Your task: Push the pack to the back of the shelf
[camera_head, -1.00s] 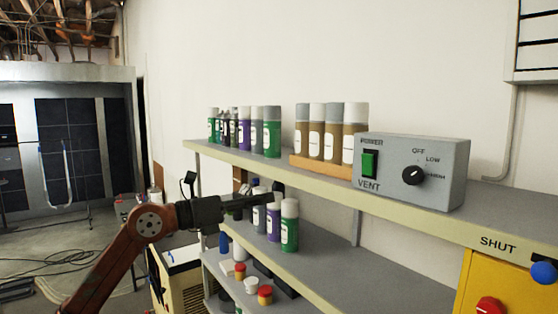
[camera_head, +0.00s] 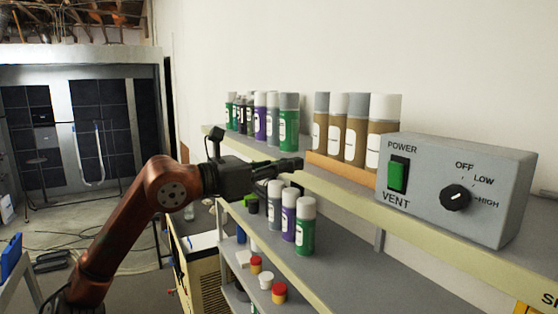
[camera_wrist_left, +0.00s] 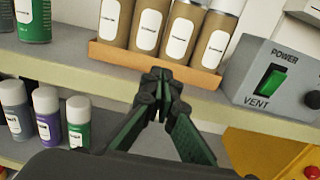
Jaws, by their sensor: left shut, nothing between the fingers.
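The pack is a group of brown cans with white and grey caps in a shallow orange-brown tray (camera_head: 343,172). It stands on the top shelf (camera_head: 330,188), with the tray near the front edge, left of the grey vent box. In the left wrist view the pack's tray (camera_wrist_left: 150,62) is straight ahead of my fingers. My left gripper (camera_head: 298,164) is shut and empty, at the front edge of the top shelf near the tray's left end. In the left wrist view its fingertips (camera_wrist_left: 160,75) overlap the tray's lower edge; I cannot tell whether they touch it. My right gripper is not in view.
A grey vent control box (camera_head: 455,190) with a green switch stands right of the pack. Several spray cans (camera_head: 288,122) stand to its left. More cans (camera_head: 305,228) stand on the shelf below. A white wall (camera_head: 380,50) closes the back.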

